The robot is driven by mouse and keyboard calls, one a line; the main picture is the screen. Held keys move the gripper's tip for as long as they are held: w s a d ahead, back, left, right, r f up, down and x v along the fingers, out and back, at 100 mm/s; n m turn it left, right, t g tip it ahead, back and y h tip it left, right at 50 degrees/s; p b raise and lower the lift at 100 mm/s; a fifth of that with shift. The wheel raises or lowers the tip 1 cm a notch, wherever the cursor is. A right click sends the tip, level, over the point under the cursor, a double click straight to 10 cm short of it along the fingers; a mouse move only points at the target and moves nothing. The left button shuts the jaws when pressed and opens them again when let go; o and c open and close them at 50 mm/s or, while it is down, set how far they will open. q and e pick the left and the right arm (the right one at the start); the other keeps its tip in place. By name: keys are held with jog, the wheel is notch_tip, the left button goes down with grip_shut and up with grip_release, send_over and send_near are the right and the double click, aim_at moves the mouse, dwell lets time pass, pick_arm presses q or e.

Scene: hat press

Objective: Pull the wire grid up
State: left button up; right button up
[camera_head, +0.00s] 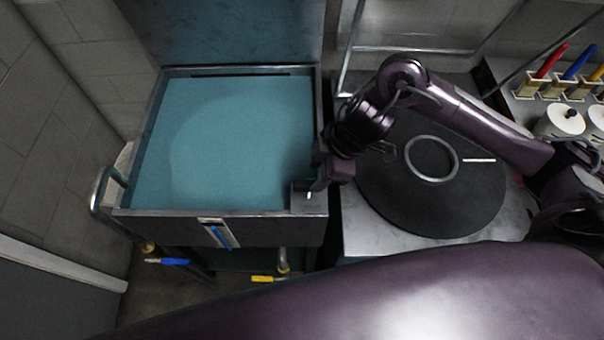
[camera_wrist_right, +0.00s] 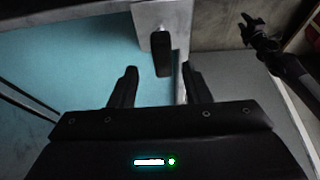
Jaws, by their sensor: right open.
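A steel tank (camera_head: 135,212) holds teal liquid (camera_head: 230,140). I cannot make out a wire grid under its surface. My right gripper (camera_head: 312,192) is at the tank's front right corner, beside a small grey metal block. In the right wrist view the right gripper (camera_wrist_right: 160,85) has its two dark fingers spread apart. A dark grip (camera_wrist_right: 162,52) on a grey metal bracket (camera_wrist_right: 160,14) shows ahead, between the fingers in the picture. I cannot tell whether the fingers touch it.
A round black plate (camera_head: 400,210) with a metal ring (camera_head: 432,158) lies to the right of the tank. A blue-handled valve (camera_head: 175,262) and a yellow-handled valve (camera_head: 262,278) sit below the tank. White lidded pots (camera_head: 560,122) stand at the far right.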

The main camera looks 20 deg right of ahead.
aim_at(310, 183)
jog(key=x, duration=0.3)
jog(key=shift+s+a+f, duration=0.2)
jog(key=shift+f, duration=0.1)
jog(key=x, duration=0.3)
jog(key=shift+w+a+f, duration=0.1)
jog(key=shift+w, duration=0.05)
jog(key=shift+a+f, duration=0.1)
jog(key=shift+f, duration=0.2)
pick_arm(q)
jog(key=shift+s, duration=0.9)
pick_arm(e)
grip_shut()
